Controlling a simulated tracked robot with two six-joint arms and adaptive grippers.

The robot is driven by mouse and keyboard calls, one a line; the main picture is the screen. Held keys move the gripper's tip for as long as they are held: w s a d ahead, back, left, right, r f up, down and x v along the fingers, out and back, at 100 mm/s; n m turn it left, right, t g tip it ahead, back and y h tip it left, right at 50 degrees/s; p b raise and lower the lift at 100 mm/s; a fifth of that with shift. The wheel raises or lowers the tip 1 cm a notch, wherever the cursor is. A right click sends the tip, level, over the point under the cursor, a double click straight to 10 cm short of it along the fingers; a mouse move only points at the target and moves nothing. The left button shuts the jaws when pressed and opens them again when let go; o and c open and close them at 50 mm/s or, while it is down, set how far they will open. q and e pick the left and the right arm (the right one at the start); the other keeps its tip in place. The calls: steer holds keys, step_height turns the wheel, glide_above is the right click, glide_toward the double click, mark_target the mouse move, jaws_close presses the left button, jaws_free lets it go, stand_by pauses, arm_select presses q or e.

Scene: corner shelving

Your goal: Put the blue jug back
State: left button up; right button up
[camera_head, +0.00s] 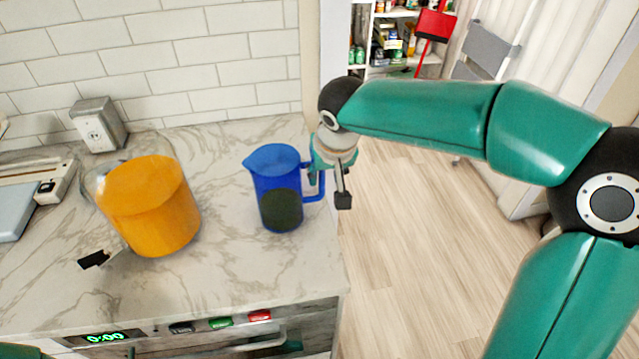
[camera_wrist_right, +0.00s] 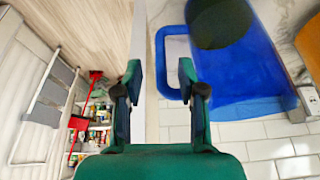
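The blue jug (camera_head: 272,165) is see-through and stands upright on the marble counter, with something dark in its lower part. Its handle (camera_head: 314,190) points right, toward the counter's right edge. My right gripper (camera_head: 328,190) is at the handle, with its fingers apart. In the right wrist view the jug (camera_wrist_right: 235,75) fills the upper right. There the handle (camera_wrist_right: 159,62) shows beyond and partly between the open fingertips of the right gripper (camera_wrist_right: 160,75). I cannot tell whether a finger touches it. My left gripper is not in view.
A socket box (camera_head: 98,124) is by the tiled wall. Open floor (camera_head: 400,260) lies right of the counter; stocked shelves (camera_head: 392,68) stand behind.

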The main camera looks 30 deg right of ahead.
steer(key=v, duration=0.5)
steer(key=shift+s+r, duration=0.1)
steer(key=shift+r, duration=0.25)
steer(key=shift+a+f, duration=0.1)
